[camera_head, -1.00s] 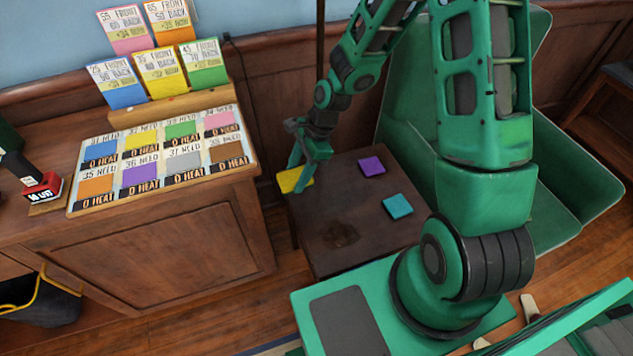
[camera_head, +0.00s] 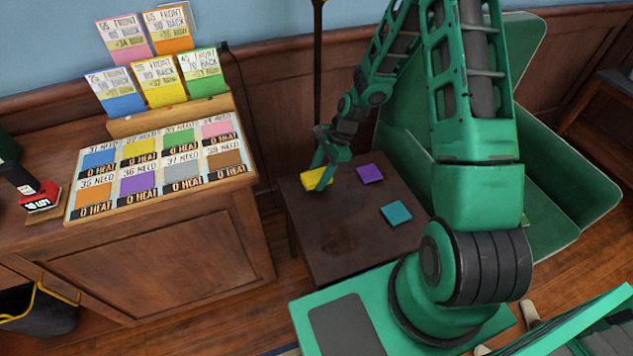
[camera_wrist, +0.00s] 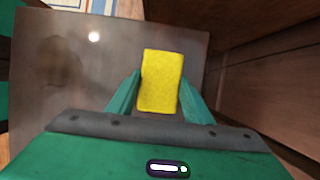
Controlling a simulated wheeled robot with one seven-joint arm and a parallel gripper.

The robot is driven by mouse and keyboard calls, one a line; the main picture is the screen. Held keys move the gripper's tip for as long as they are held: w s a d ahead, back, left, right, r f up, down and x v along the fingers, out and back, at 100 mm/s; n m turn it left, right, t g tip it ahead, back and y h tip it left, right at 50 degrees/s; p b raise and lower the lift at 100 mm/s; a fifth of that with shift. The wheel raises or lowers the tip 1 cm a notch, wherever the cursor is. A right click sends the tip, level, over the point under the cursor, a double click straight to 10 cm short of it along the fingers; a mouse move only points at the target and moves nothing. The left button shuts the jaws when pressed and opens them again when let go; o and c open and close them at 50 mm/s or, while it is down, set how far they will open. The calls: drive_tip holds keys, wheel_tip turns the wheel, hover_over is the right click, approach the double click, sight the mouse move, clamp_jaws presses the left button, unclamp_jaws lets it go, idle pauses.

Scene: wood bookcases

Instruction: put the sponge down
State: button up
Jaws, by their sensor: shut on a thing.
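The yellow sponge (camera_head: 311,180) is between the fingers of my gripper (camera_head: 327,177), over the far left part of a small dark table (camera_head: 345,245). In the wrist view the sponge (camera_wrist: 161,80) stands between the two green fingers of my gripper (camera_wrist: 160,92), which are shut on its sides. The table (camera_wrist: 60,75) lies behind and below it in that view. I cannot tell whether the sponge touches the tabletop.
A purple square (camera_head: 370,174) and a teal square (camera_head: 396,212) lie on the table, right of the sponge. The front left of the tabletop is clear. A wooden desk (camera_head: 160,255) with a board of coloured cards (camera_head: 160,171) stands left. A green armchair (camera_head: 555,180) stands right.

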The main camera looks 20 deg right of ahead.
wheel_tip(320, 180, down, 3)
drive_tip(key=shift+f, duration=0.2)
drive_tip(key=o, duration=1)
